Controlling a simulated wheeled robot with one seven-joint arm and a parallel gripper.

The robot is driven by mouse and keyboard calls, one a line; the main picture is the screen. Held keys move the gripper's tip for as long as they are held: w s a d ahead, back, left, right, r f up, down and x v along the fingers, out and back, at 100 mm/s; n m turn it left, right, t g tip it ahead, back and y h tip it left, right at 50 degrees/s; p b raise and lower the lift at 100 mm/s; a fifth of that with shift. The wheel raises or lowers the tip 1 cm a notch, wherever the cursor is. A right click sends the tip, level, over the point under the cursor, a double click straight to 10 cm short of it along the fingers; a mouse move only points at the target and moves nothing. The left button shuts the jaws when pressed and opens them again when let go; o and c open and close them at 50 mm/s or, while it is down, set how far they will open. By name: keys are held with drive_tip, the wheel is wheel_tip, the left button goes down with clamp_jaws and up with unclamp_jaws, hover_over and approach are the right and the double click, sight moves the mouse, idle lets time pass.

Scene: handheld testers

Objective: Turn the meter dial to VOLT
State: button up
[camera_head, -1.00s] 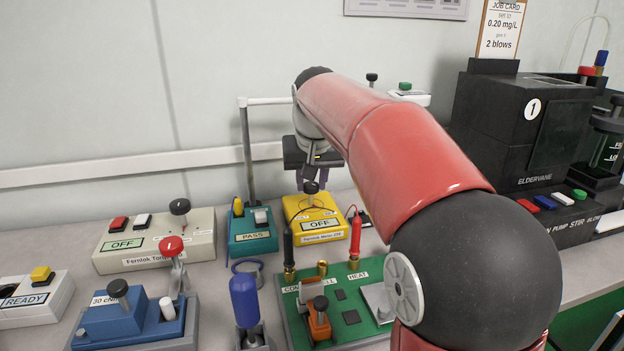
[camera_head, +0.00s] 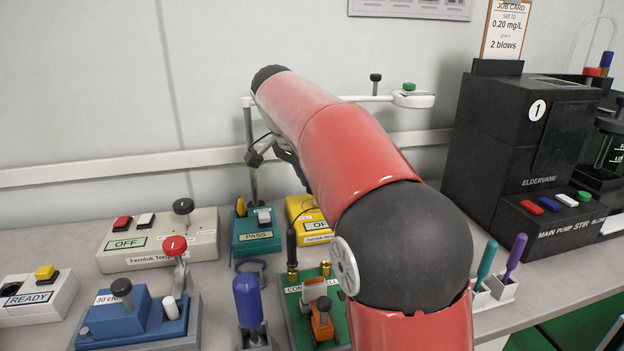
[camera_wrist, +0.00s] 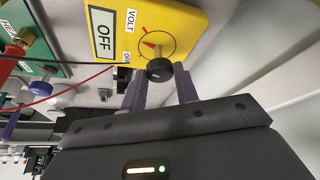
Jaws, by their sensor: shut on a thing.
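The yellow meter (camera_head: 297,207) stands at the back of the bench; my red arm hides its right part. In the wrist view the meter (camera_wrist: 178,17) shows an OFF display (camera_wrist: 102,34) and printed VOLT (camera_wrist: 130,21) and OFF labels. Its black dial knob (camera_wrist: 159,69) sits below a thin ring with a red mark inside. My gripper (camera_wrist: 158,80) has its two purple fingers on either side of the knob and is shut on it. The fingers are hidden behind my arm in the head view.
A teal PASS box (camera_head: 255,238) stands close left of the meter. The green board (camera_head: 292,312) with posts and leads is in front. A beige OFF tester (camera_head: 160,240) is farther left. A black machine (camera_head: 505,150) stands at right.

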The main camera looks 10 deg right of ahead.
drive_tip(key=m, duration=0.2)
drive_tip(key=m+g, duration=0.1)
drive_tip(key=m, duration=0.1)
drive_tip(key=m+g, duration=0.1)
drive_tip(key=shift+w+a+m, duration=0.1)
drive_tip(key=shift+w+m, duration=0.15)
drive_tip(key=shift+m, duration=0.15)
idle(0.4)
drive_tip(key=o, duration=1)
drive_tip(key=shift+r, duration=0.1)
